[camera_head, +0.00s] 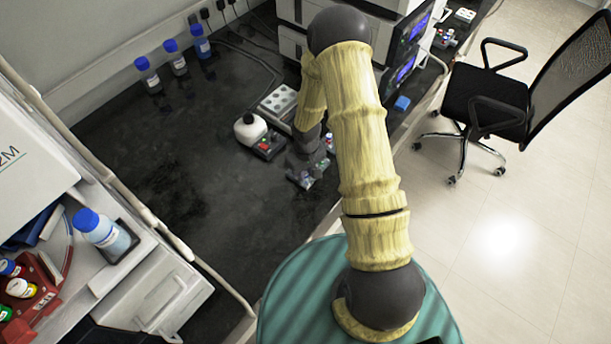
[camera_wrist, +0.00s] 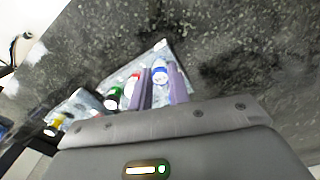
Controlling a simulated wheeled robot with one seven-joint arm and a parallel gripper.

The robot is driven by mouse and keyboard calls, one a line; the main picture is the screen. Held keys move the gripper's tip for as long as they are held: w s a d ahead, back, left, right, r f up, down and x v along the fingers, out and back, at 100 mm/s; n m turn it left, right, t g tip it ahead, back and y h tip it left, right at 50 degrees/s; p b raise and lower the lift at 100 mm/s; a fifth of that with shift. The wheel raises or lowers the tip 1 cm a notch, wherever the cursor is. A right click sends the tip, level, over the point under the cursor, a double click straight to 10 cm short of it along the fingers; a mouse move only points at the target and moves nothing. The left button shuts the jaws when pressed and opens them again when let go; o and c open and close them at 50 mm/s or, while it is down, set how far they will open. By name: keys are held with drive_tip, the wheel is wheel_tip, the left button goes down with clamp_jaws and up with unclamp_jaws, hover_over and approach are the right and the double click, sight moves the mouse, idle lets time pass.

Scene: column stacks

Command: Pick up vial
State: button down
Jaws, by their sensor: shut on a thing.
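A vial with a blue cap (camera_wrist: 160,74) sits between the two purple-grey fingers of my gripper (camera_wrist: 161,86) in the wrist view. The fingers are shut on it. A green-capped vial (camera_wrist: 112,98) and a red-capped vial (camera_wrist: 131,86) stand just left of the fingers, near a pale rack (camera_wrist: 148,57). I cannot tell whether the held vial is clear of the rack. In the head view my gripper (camera_head: 304,176) is low over the dark bench, and the vial in it is too small to make out clearly.
A yellow-capped vial (camera_wrist: 56,123) is farther left in the wrist view. On the bench (camera_head: 190,180), a white bottle-topped device (camera_head: 250,129) and a tray of wells (camera_head: 279,103) stand beside my arm. Blue-capped bottles (camera_head: 174,58) are at the back. The bench's left-middle area is clear.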

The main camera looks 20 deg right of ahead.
sight(306, 174)
drive_tip(key=shift+r, duration=0.15)
wheel_tip(306, 174, up, 10)
drive_tip(key=b, duration=0.1)
idle(0.4)
drive_tip(key=c, duration=2.2)
unclamp_jaws()
